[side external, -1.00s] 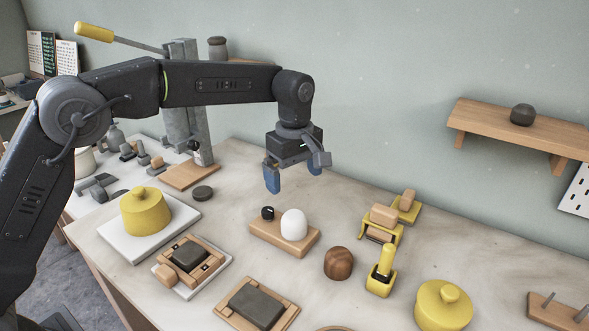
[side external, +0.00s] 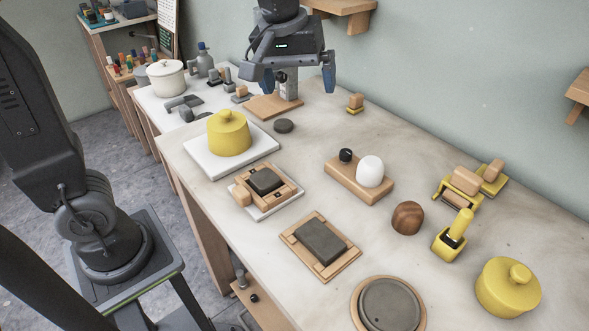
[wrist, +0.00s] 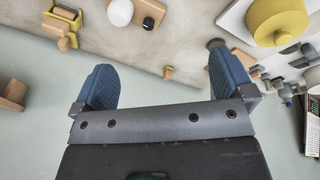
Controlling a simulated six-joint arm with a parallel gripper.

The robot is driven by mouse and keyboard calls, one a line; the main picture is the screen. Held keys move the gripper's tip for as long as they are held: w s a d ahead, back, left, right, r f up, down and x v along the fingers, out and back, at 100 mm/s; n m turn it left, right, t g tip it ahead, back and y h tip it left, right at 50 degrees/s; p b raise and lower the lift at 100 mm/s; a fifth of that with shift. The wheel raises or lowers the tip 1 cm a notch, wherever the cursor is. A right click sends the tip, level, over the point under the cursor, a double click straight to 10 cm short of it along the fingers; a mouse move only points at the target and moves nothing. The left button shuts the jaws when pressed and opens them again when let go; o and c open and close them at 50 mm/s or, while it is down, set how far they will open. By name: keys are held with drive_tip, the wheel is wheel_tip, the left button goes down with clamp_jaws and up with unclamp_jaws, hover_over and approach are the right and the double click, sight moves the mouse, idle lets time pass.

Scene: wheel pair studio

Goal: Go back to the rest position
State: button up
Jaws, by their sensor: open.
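My gripper (side external: 298,82) is at the top of the side view, above the far part of the table (side external: 240,178). Its two blue fingers are spread wide with nothing between them. The wrist view also shows my gripper (wrist: 163,78) with both fingers apart and empty. It is clear of the wooden block (side external: 345,180) that bears a white rounded piece (side external: 370,171) and a small black knob (side external: 346,155). A grey upright stand behind the gripper is partly hidden by it.
A yellow lidded pot (side external: 229,135) sits on a white board (side external: 205,165). A wooden ball (side external: 407,218), yellow-handled tool (side external: 455,232), second yellow pot (side external: 508,287) and framed dark slab (side external: 320,243) stand nearer. A small wood-topped piece (side external: 355,102) is near the wall. The air around my gripper looks free.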

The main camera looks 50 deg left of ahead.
drive_tip(key=s+a+f+m+t, duration=0.1)
drive_tip(key=s+a+f+m, duration=0.1)
drive_tip(key=s, duration=0.6)
drive_tip(key=s+a+f+m+t, duration=0.1)
drive_tip(key=s+a+f+m, duration=0.1)
drive_tip(key=s+m, duration=0.3)
drive_tip(key=s+f, duration=0.1)
drive_tip(key=s, duration=0.2)
drive_tip(key=shift+f+t, duration=0.2)
drive_tip(key=shift+t, duration=0.2)
drive_tip(key=shift+w, duration=0.1)
drive_tip(key=shift+c, duration=0.4)
